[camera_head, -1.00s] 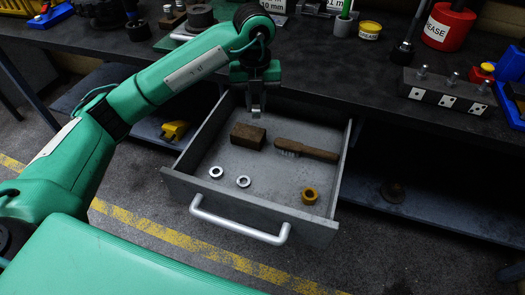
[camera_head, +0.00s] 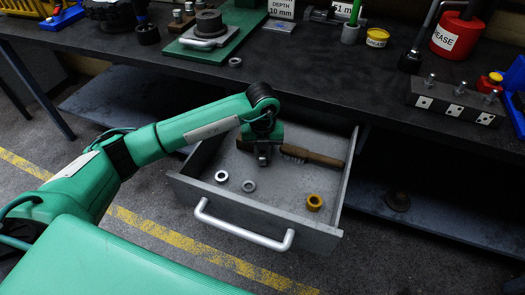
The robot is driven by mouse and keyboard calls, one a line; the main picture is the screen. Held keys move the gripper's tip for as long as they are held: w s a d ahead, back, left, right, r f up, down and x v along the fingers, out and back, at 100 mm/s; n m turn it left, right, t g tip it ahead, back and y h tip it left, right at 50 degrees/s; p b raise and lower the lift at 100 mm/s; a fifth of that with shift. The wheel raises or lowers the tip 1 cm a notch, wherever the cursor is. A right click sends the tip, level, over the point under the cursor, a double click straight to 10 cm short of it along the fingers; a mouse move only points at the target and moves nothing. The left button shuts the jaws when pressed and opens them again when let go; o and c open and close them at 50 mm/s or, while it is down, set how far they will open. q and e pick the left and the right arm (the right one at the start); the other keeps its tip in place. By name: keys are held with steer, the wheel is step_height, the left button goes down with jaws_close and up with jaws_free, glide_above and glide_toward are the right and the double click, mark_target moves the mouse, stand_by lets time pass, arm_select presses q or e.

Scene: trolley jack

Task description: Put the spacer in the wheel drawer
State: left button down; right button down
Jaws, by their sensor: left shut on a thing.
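My left gripper (camera_head: 263,158) points down over the open grey drawer (camera_head: 260,222). It is shut on a small grey piece that looks like the spacer; the fingers hide most of it, so its shape is unclear. It is over the rear part of the drawer, left of the brush; I cannot tell whether the piece touches the drawer floor. Two metal rings, one bright (camera_head: 221,176) and one duller (camera_head: 248,186), lie on the drawer floor in front of the gripper. My right gripper is not in view.
A brass nut (camera_head: 314,202) and a wooden-handled brush (camera_head: 318,157) also lie in the drawer. Another grey ring (camera_head: 235,62) lies on the bench top (camera_head: 330,75).

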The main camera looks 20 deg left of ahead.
mark_target(263, 154)
arm_select(q)
steer(key=shift+f, duration=0.1)
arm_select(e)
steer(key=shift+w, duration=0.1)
